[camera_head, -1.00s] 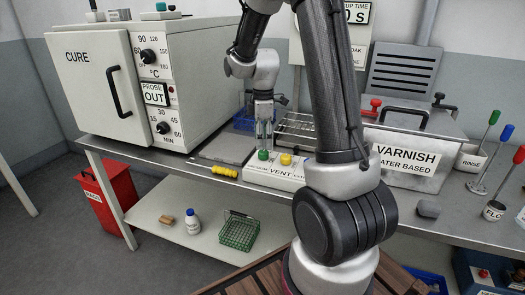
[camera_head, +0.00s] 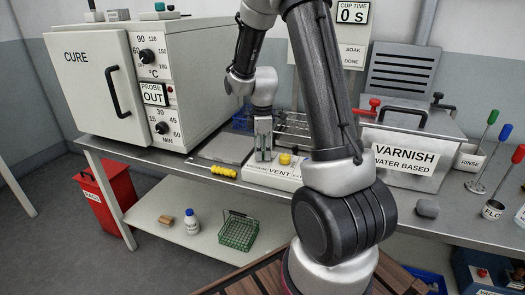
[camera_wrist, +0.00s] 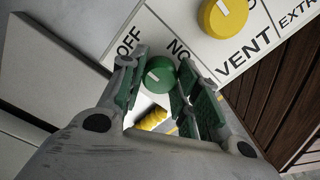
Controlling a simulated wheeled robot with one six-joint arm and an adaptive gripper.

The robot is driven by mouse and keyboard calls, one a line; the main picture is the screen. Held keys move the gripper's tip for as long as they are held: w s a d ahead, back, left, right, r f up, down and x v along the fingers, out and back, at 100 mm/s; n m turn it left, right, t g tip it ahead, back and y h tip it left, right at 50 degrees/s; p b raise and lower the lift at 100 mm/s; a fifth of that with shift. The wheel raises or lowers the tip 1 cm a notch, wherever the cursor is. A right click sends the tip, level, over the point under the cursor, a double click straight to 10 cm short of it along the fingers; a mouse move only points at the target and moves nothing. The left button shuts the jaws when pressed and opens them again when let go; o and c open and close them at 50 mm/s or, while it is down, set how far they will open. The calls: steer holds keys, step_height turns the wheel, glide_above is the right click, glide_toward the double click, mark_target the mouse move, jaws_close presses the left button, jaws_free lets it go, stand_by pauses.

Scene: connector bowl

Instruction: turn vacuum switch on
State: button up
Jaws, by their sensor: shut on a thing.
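The green knob (camera_wrist: 158,76) sits on a white panel (camera_head: 262,178) on the bench, beside printed words reading OFF and what looks like NO. A white mark shows on its face; I cannot tell surely which word it points at. My gripper (camera_head: 263,154) reaches down onto the panel's left part. In the wrist view its green-padded fingers are on both sides of the knob and shut on it. In the head view the fingers hide the knob.
A yellow knob (camera_wrist: 222,17) by the word VENT is just right of my gripper. A yellow ribbed piece (camera_head: 223,171) lies at the bench's front edge. The cure oven (camera_head: 120,85) stands left, the varnish tank (camera_head: 405,150) right. A wire rack (camera_head: 292,124) is behind.

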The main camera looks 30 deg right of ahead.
steer(key=shift+m, duration=0.5)
steer(key=m, duration=0.3)
steer(key=shift+m, duration=0.4)
steer(key=m, duration=0.4)
steer(key=shift+m, duration=0.3)
steer(key=m, duration=0.4)
steer(key=shift+m, duration=2.2)
steer(key=o, duration=1)
